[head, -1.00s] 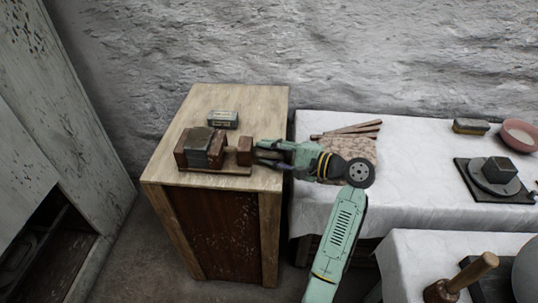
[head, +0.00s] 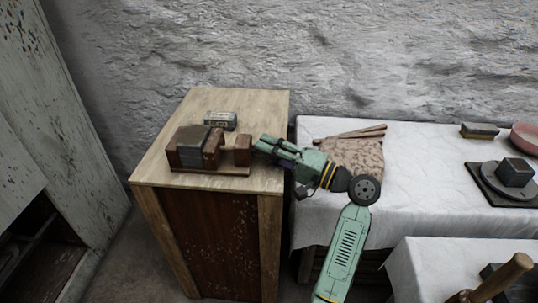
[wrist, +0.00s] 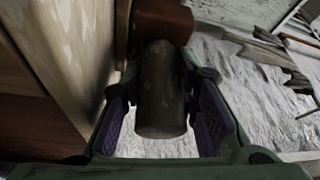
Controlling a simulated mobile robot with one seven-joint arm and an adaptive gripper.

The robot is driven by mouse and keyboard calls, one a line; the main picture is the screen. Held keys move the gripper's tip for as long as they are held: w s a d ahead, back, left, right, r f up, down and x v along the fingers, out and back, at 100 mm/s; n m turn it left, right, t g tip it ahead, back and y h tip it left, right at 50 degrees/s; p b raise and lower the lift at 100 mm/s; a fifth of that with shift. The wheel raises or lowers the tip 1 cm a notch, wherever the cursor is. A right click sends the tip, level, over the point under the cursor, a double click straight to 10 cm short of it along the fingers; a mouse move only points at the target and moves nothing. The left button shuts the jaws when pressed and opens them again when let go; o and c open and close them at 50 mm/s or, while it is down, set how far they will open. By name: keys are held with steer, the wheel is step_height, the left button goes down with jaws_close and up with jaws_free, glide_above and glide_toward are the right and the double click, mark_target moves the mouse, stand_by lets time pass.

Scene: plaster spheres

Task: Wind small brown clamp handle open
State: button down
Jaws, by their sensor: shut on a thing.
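The clamp (head: 212,168) is a brown wooden base with reddish-brown end blocks and a dark grey block between them, on top of the wooden cabinet. Its right end block (head: 243,150) faces my gripper. My gripper (head: 262,146) reaches in from the right at that end and is shut on the handle. In the wrist view the small brown handle (wrist: 160,92), a dark, rounded cylinder, lies between the two purple finger pads of my gripper (wrist: 163,118). Beyond it is the reddish-brown end block (wrist: 160,22). In the head view my fingers hide the handle.
A small grey block (head: 221,120) lies behind the clamp on the cabinet (head: 152,170). To the right, a white-covered table (head: 420,150) holds wooden sticks (head: 352,134) on a speckled cloth (head: 352,158). A rough wall (head: 330,60) stands behind.

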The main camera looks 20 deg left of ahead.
stand_by(0.4)
steer(key=c, duration=1.2)
jaws_free()
